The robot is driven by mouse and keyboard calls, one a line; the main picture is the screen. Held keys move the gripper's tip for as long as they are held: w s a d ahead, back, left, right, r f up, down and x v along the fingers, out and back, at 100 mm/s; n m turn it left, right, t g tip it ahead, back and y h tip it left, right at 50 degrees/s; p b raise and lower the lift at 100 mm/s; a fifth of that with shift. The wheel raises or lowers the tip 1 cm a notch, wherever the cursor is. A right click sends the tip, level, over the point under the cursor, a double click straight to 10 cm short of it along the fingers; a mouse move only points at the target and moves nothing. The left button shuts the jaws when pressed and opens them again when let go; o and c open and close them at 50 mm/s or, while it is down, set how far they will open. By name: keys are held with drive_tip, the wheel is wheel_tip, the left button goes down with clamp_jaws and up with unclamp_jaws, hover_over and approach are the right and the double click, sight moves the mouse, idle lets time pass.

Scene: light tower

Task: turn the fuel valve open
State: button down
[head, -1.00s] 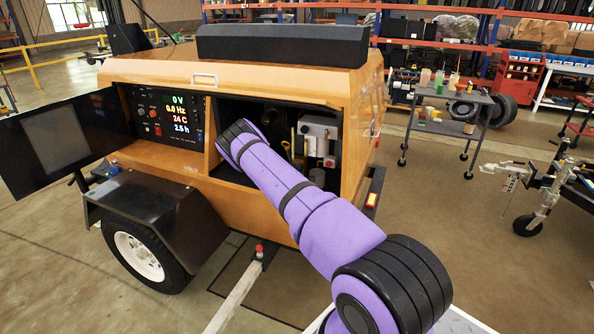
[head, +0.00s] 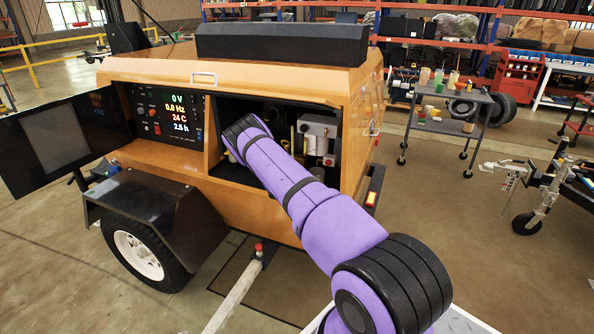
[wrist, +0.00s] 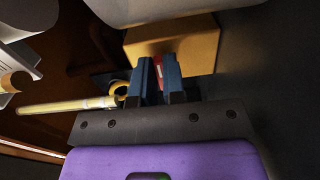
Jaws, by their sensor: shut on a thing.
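In the wrist view my gripper (wrist: 160,72) has its two blue fingers closed on a narrow red piece (wrist: 159,70), which looks like the fuel valve's handle. The fingers hide most of it, so I cannot tell its angle. It sits in front of a yellow-brown block (wrist: 180,42). In the head view my purple arm reaches into the open bay of the orange light tower (head: 225,215). My gripper and the valve are hidden there behind the arm.
A yellow rod with a ring end (wrist: 70,105) lies close left of my fingers. A pale rounded part (wrist: 150,8) hangs above the block. In the head view, a grey box (head: 318,132) sits right in the bay. The control panel (head: 167,115) is left of the bay.

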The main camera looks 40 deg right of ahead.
drive_tip(key=shift+s+d, duration=0.1)
drive_tip(key=c, duration=1.2)
unclamp_jaws()
drive_tip(key=v, duration=1.1)
drive_tip(key=shift+f, duration=0.1)
